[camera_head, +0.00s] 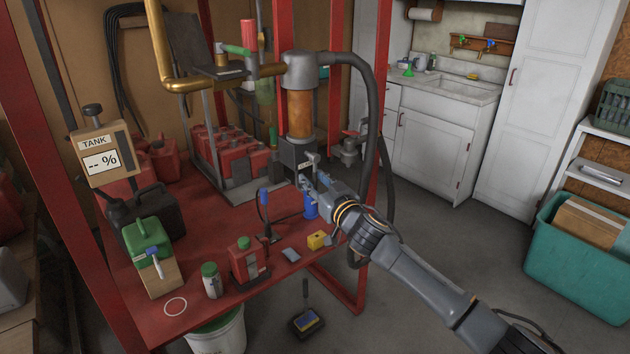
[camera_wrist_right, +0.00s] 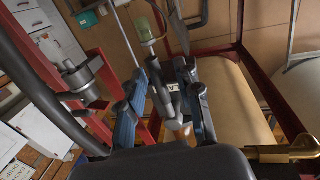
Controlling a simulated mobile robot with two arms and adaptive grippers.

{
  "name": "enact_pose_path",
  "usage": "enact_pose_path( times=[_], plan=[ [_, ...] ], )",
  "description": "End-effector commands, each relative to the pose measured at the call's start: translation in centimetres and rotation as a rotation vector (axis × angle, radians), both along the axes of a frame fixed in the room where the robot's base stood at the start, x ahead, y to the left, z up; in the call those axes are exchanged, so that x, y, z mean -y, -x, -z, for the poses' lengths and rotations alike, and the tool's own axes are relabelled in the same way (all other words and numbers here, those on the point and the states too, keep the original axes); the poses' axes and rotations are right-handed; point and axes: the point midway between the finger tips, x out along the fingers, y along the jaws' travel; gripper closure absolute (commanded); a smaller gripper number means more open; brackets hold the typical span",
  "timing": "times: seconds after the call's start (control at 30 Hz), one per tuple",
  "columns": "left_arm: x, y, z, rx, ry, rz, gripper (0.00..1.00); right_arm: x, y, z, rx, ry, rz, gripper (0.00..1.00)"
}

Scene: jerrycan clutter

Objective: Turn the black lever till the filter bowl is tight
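The filter bowl (camera_head: 300,116) is an amber cylinder under a grey cap at the end of a brass pipe. A dark grey block (camera_head: 293,153) sits right below it. I cannot make out the black lever for certain; my right gripper and the small metal parts around the block crowd that spot. My right gripper (camera_head: 308,182) reaches in from the lower right, just below and in front of the block. In the wrist view its two fingers (camera_wrist_right: 166,90) stand apart, with a small pale metal part (camera_wrist_right: 173,87) showing between them; contact is unclear. My left gripper is not in view.
A thick black hose (camera_head: 371,110) hangs right of the bowl. Red frame posts stand close by.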

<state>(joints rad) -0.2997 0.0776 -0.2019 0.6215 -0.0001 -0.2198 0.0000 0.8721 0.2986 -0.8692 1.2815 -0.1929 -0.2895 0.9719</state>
Motion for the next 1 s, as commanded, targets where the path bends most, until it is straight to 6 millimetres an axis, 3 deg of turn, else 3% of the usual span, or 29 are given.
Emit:
enact_pose_path(
  times=[0.27, 0.4, 0.43, 0.77, 1.0],
  plan=[
    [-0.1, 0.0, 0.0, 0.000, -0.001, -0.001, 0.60, 0.0, -0.1, 0.0, 0.001, 0.000, 0.000, 0.68],
    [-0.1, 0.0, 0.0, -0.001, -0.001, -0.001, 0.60, 0.0, -0.1, 0.0, 0.001, 0.000, 0.000, 0.97],
    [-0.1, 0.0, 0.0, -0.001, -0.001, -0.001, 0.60, 0.0, -0.1, 0.0, 0.001, 0.000, 0.000, 1.00],
    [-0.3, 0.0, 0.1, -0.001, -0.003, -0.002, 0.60, 0.1, -0.1, 0.1, 0.008, 0.010, 0.000, 1.00],
    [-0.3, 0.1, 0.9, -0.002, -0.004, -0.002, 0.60, 1.2, -0.9, 0.1, 0.129, 0.176, 0.002, 1.00]
  ],
)
